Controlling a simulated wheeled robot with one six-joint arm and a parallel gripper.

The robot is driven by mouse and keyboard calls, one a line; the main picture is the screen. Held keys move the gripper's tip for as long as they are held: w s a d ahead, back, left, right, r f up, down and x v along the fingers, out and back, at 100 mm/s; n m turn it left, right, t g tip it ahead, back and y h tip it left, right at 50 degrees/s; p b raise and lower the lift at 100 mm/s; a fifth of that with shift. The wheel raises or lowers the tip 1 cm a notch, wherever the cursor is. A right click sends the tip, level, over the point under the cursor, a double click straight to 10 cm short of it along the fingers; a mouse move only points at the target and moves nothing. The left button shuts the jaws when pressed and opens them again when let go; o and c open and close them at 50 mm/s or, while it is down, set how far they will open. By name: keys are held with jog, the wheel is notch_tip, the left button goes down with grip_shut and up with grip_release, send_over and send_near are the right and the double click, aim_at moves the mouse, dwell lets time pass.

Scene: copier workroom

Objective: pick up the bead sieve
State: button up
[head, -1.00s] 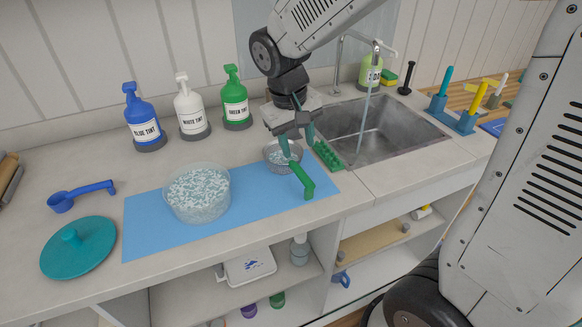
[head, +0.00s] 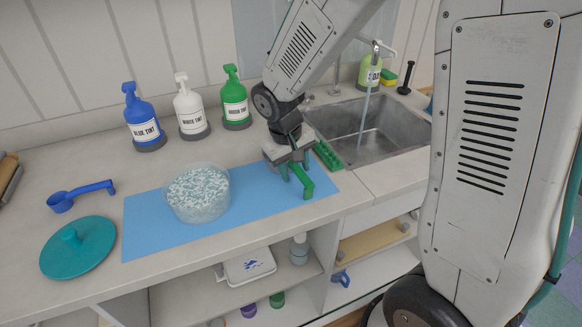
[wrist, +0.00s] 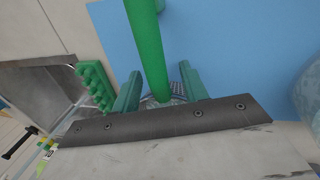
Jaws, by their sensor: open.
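The bead sieve has a green handle (head: 304,181) that bends down at its end, over the right part of the blue mat (head: 150,225). Its metal bowl is mostly hidden under my gripper (head: 287,170) in the head view. In the wrist view, the handle (wrist: 147,40) runs down between the two teal fingers of my gripper (wrist: 160,88). The fingers are open, one on each side of the handle, close to the bowl. A bit of mesh and some pale beads show between them. Contact with the handle cannot be made out.
A clear tub of beads (head: 199,198) stands left on the mat. A green ridged block (head: 328,155) lies by the sink (head: 370,130). Three tint bottles (head: 190,108) stand behind. A teal lid (head: 78,248) and blue scoop (head: 80,195) lie left.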

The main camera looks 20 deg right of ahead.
jog(key=shift+c, duration=0.3)
grip_shut()
jog(key=shift+r, duration=0.2)
